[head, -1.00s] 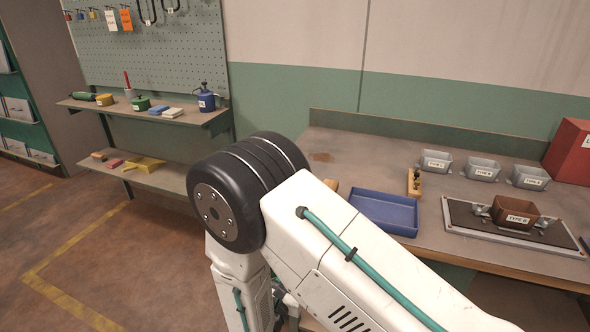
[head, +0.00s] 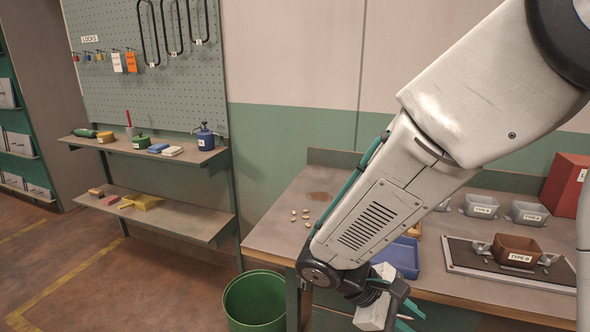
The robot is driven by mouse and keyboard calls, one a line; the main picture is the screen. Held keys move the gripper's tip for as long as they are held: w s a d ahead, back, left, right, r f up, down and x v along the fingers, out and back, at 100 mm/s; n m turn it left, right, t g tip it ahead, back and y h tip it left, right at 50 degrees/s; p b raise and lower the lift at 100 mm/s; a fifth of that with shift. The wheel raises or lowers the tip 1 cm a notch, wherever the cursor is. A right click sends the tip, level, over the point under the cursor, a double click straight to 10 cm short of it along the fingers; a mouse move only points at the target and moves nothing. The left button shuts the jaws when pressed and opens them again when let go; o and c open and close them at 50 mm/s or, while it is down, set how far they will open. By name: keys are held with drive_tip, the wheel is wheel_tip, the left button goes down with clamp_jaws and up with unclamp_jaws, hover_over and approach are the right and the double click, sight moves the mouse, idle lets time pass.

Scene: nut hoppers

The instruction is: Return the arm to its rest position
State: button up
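My arm crosses the right half of the head view, running from the upper right down to a dark wrist joint in front of the workbench's near edge. My gripper (head: 400,315) hangs low at the bottom of the picture, in front of the bench and below its top. Its dark and teal parts show only in part, and I cannot make out whether the fingers are open or shut. No held object is visible.
The workbench (head: 272,222) carries several small pale pieces (head: 306,214), a blue tray (head: 407,262) partly behind my arm, a brown hopper (head: 517,250) on a plate, grey hoppers (head: 480,206) and a red box (head: 566,185). A green bin (head: 254,302) stands on the floor.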

drive_tip(key=s+d+r+m+t+y, duration=0.1)
drive_tip(key=s+d+r+m+y, duration=0.2)
drive_tip(key=s+r+m+y, duration=0.2)
drive_tip(key=s+d+r+m+t+y, duration=0.2)
drive_tip(key=s+r+m+y, duration=0.3)
drive_tip(key=r, duration=0.4)
drive_tip(key=shift+s+d+r+m+t, duration=0.35)
drive_tip(key=shift+s+d+m, duration=0.15)
drive_tip(key=shift+s+m, duration=0.1)
